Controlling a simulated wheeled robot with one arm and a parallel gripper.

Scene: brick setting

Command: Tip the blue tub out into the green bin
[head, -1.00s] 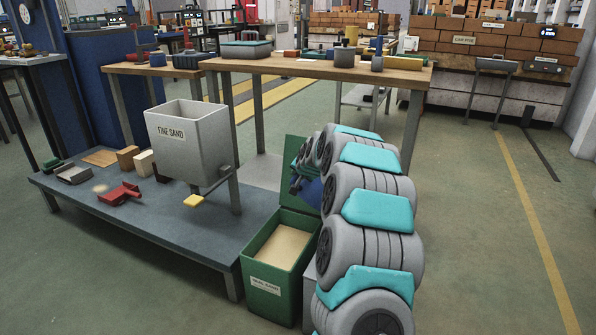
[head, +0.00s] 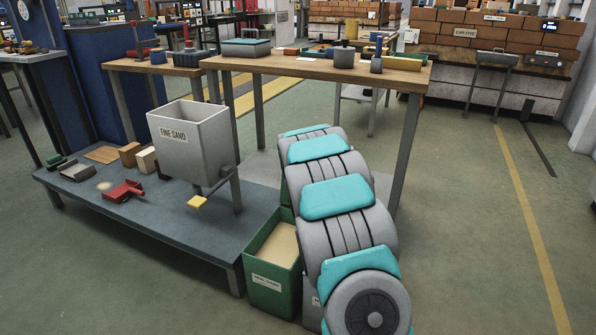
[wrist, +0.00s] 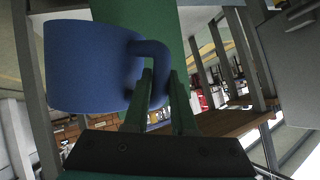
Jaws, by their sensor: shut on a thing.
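The blue tub (wrist: 90,66) fills the upper left of the wrist view, with its handle (wrist: 152,50) on the right side. My gripper (wrist: 161,82) is shut on the handle. I cannot see into the tub or tell how full it is. The green bin (head: 263,298) stands on the floor at the right end of the low grey bench in the head view. It has a white label and sand-coloured material inside. My arm hides the gripper and the tub in the head view and covers the bin's right side. A green panel (wrist: 180,18) lies behind the tub in the wrist view.
The low grey bench (head: 190,222) bears the fine sand hopper (head: 185,145), a red scoop (head: 123,191) and small blocks. A wooden table (head: 320,70) stands behind, with a leg near my arm. The floor at right is clear.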

